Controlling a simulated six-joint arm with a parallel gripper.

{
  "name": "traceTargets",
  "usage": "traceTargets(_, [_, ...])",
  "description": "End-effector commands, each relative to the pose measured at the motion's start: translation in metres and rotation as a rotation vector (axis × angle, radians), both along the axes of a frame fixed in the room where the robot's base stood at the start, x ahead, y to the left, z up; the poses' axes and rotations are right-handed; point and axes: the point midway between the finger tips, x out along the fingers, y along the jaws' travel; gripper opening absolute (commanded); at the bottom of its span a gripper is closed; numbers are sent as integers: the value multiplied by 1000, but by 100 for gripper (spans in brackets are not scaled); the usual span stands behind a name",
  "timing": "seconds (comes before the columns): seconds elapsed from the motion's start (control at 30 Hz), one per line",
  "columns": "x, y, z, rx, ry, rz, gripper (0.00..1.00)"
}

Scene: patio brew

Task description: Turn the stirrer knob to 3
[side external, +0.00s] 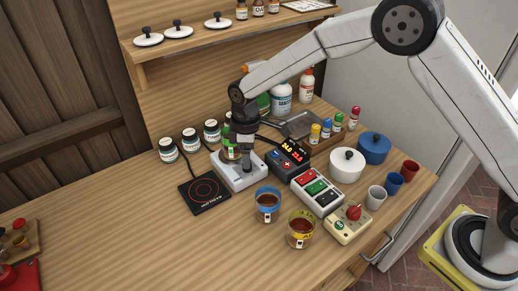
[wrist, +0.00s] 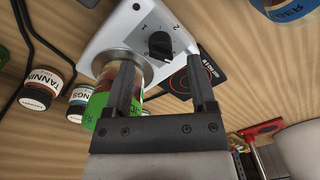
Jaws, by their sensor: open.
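The white stirrer (side external: 229,178) stands on the wooden counter and also shows in the wrist view (wrist: 112,33). Its black knob (wrist: 160,45) sits on a dial with a 1 and a 2 legible; I cannot tell the exact setting. A jar with a green label (wrist: 103,98) stands on the stirrer's round plate. My gripper (wrist: 158,63) is open, with the knob seen between and just past its fingertips; I cannot tell if they touch it. In the side view my gripper (side external: 247,166) is low over the stirrer and hides the knob.
A black hotplate (side external: 204,192) lies beside the stirrer. A dark display box (side external: 287,160), a switch box (side external: 317,190) and a yellow box with a red knob (side external: 347,224) stand to the right. Several dark jars (side external: 189,141) are behind.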

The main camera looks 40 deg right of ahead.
Motion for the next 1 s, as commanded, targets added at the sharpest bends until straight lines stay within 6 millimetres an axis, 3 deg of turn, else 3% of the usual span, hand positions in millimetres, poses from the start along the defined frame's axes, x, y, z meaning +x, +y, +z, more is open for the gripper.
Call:
traceTargets(0.23, [-1, 1, -26, -1, 2, 1, 72])
traceTargets(0.63, [-1, 1, -32, 0, 0, 0, 72])
traceTargets(0.67, [-1, 1, -32, 0, 0, 0, 69])
traceTargets(0.87, [-1, 1, -31, 0, 0, 0, 6])
traceTargets(0.9, [-1, 1, -31, 0, 0, 0, 0])
traceTargets(1.0, [-1, 1, -31, -1, -1, -1, 0])
